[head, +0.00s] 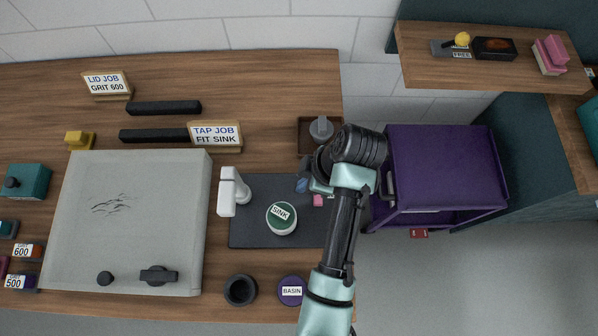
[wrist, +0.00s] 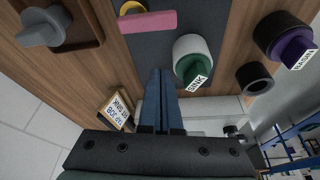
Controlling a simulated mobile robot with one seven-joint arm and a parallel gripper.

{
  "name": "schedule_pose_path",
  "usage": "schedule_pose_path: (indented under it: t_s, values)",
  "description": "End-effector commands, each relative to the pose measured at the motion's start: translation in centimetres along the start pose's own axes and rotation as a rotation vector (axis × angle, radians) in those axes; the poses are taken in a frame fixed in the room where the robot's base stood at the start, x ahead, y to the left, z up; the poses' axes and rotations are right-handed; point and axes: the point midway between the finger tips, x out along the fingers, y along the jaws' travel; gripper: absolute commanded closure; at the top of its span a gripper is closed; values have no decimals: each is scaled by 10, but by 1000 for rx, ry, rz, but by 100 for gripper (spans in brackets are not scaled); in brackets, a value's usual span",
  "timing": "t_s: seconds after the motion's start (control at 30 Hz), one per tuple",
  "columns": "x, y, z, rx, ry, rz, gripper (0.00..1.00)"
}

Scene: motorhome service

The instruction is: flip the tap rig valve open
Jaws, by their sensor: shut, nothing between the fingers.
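A pink bar (head: 318,200) shows on the dark mat (head: 262,235) beside my gripper. In the wrist view the pink bar (wrist: 148,22) lies near the top, with a small yellow part (wrist: 132,8) at its end. It looks like a valve lever, but I cannot tell how it is set. My gripper (head: 302,186) is above the mat's right part, fingers together and empty. In the wrist view the fingertips (wrist: 160,72) are apart from the pink bar. A white tap (head: 231,191) stands at the mat's left. My arm hides the mat's right edge.
A green-topped SINK piece (head: 281,218) stands on the mat. A grey knobbed piece (head: 321,129) sits in a brown tray (head: 306,148) behind my wrist. A BASIN piece (head: 291,291) and a dark ring (head: 240,290) are in front. A purple cart (head: 445,170) stands right.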

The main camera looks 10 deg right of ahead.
Motion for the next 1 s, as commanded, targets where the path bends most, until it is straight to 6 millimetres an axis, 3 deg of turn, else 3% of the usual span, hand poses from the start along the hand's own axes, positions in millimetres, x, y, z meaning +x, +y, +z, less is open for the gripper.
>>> schedule_pose_path:
  t_s: [0.1,0.3,1.0]
  values:
    - [-18,2,0,-1,0,4,100]
    - [-34,2,0,0,0,1,100]
    - [-37,8,-3,7,-1,24,100]
